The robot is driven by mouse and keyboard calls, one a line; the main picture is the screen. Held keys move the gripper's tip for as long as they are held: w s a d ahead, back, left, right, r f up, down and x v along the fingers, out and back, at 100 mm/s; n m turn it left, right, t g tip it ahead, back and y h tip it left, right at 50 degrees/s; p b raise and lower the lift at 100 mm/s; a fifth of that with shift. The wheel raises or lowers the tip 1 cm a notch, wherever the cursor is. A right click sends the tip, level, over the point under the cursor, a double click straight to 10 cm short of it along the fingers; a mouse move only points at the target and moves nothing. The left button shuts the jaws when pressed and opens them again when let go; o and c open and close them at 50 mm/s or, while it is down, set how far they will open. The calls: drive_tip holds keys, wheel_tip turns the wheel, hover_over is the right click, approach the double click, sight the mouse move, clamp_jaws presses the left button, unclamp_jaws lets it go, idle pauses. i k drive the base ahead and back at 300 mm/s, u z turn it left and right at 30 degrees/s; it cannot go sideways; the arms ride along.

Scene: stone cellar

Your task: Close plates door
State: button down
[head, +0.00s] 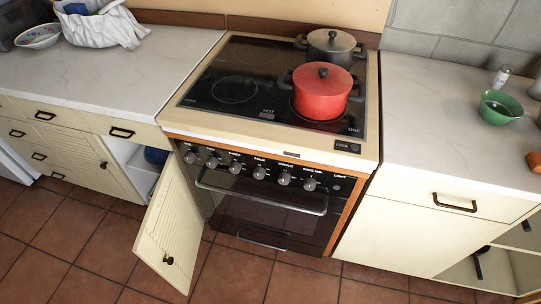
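A cream louvred cabinet door (172,228) stands wide open left of the oven, swung out over the floor, with a dark knob near its lower free edge. It is the likely plates door, though no label shows. The cabinet opening (128,156) beside it shows a pale shelf and a dark blue item (156,155), partly hidden by the door; I cannot tell whether it is plates. My gripper is not in view.
The oven (265,205) stands right of the open door, with a red pot (322,92) and a dark pot (331,46) on its hob. Another cabinet at lower right (510,268) looks open. Tiled floor (85,250) is clear left of the door.

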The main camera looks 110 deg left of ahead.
sight(168, 239)
drive_tip(key=u, duration=4.5)
drive_tip(key=i, duration=1)
drive_tip(key=k, duration=1.15)
drive_tip(key=u, duration=0.9)
drive_tip(key=i, duration=1)
drive_tip(key=z, duration=0.55)
